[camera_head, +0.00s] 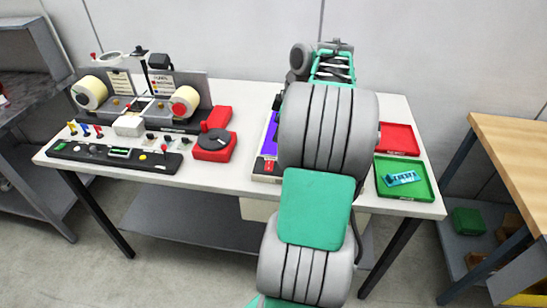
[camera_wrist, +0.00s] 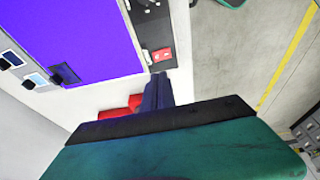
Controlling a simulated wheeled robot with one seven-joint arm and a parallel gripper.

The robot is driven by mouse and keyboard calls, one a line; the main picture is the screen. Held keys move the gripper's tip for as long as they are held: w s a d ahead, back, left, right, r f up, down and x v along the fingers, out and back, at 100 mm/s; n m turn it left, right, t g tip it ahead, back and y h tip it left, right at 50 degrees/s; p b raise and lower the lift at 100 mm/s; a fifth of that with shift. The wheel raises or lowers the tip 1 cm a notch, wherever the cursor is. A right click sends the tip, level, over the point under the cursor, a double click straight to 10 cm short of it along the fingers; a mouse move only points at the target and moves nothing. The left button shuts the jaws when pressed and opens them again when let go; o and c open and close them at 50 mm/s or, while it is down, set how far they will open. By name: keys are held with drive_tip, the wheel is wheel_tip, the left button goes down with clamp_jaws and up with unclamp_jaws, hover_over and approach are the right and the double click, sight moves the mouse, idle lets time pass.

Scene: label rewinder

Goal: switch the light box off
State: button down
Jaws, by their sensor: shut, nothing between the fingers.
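The light box shows a bright purple panel (camera_wrist: 75,35) in the wrist view, and its left part shows in the head view (camera_head: 269,138), the rest hidden behind my arm. A dark strip (camera_wrist: 150,22) runs along one edge of the panel. A red switch (camera_wrist: 162,54) sits at the end of that strip. My gripper (camera_wrist: 158,76) is shut and empty, its dark fingertips just beside the red switch in the picture. I cannot tell whether they touch it. In the head view my gripper is hidden behind my arm.
The white table (camera_head: 230,185) also holds the label rewinder (camera_head: 140,100), a black control panel (camera_head: 115,154) and a red round-topped device (camera_head: 213,145) at left. A red tray (camera_head: 399,139) and a green tray (camera_head: 425,188) with a teal item lie to the right of my arm.

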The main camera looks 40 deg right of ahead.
sight(270, 163)
drive_tip(key=x, duration=0.6)
drive_tip(key=d+p+x, duration=0.1)
drive_tip(key=x, duration=0.3)
drive_tip(key=shift+s+f, duration=0.15)
drive_tip(key=shift+s, duration=0.25)
